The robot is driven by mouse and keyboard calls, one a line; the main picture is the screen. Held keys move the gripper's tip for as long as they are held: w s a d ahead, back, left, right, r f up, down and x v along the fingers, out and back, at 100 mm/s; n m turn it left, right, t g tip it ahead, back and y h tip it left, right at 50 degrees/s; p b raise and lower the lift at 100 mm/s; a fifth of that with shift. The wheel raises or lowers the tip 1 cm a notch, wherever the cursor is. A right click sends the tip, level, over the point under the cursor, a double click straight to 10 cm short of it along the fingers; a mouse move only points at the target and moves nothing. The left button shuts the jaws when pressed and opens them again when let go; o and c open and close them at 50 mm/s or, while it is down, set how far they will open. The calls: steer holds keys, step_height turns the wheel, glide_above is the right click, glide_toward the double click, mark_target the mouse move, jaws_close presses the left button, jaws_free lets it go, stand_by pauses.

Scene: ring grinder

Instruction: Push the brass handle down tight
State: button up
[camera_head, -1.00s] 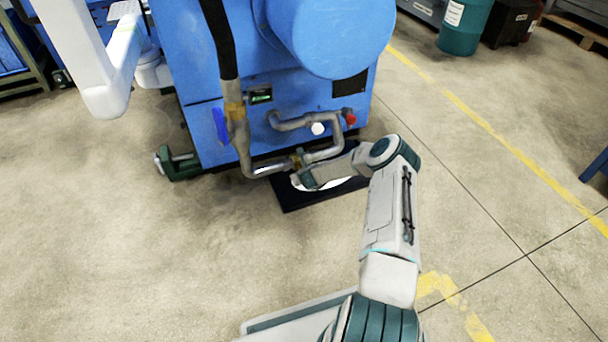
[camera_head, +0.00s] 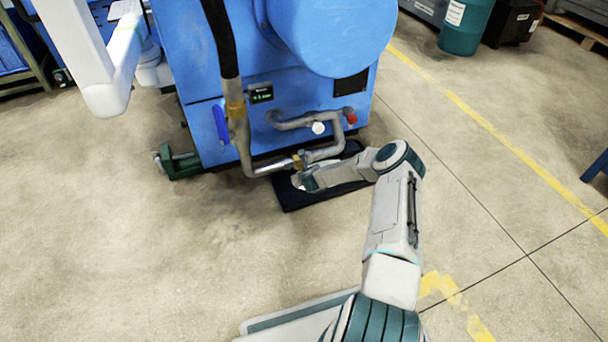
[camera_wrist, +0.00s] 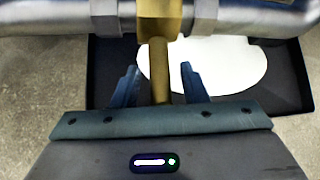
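The brass handle (camera_wrist: 158,72) is a narrow bar coming from the brass valve body (camera_wrist: 160,18) on a grey pipe (camera_wrist: 60,18). In the wrist view it points toward my gripper. My gripper (camera_wrist: 160,84) has its two blue-grey fingers on either side of the handle, with gaps visible on both sides, so it is open around the handle. In the head view the brass valve (camera_head: 297,161) sits low on the pipework, with my gripper (camera_head: 299,182) just below it. The handle itself is too small to make out there.
The blue grinder (camera_head: 210,50) stands behind the pipes. A black tray (camera_wrist: 290,85) with a white oval patch (camera_wrist: 225,65) lies on the floor under the valve. A blue lever (camera_head: 220,124) hangs at left. Concrete floor around the tray is clear.

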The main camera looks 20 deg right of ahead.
steer(key=p+v, duration=0.6)
steer(key=v, duration=0.7)
steer(key=shift+s+r, duration=0.25)
steer(key=shift+s, duration=0.05)
steer(key=s+a+r+n+g+y+p, duration=0.1)
steer(key=s+a+r+n+p, duration=0.15)
steer(key=r+n+p, duration=0.75)
steer(key=s+a+r+n+g+y+p, duration=0.15)
steer(key=a+r+n, duration=0.25)
steer(key=r, duration=1.3)
steer(key=s+a+r+n+g+y+p, duration=0.1)
steer(key=s+a+r+n+p, duration=0.2)
steer(key=r+n+p, duration=0.7)
steer(key=s+r+n+g+p, duration=0.1)
steer(key=s+r+n+p, duration=0.2)
steer(key=s+r, duration=0.6)
steer(key=s+r+n+g+h+p, duration=0.1)
steer(key=s+r+n+p, duration=0.2)
steer(key=r, duration=1.5)
steer(key=s+r+n+g+h+p, duration=0.1)
steer(key=s+r+n+p, duration=0.3)
steer(key=s+r+p, duration=0.4)
steer(key=s+r, duration=0.6)
steer(key=s, duration=0.1)
steer(key=shift+s+a+p, duration=0.4)
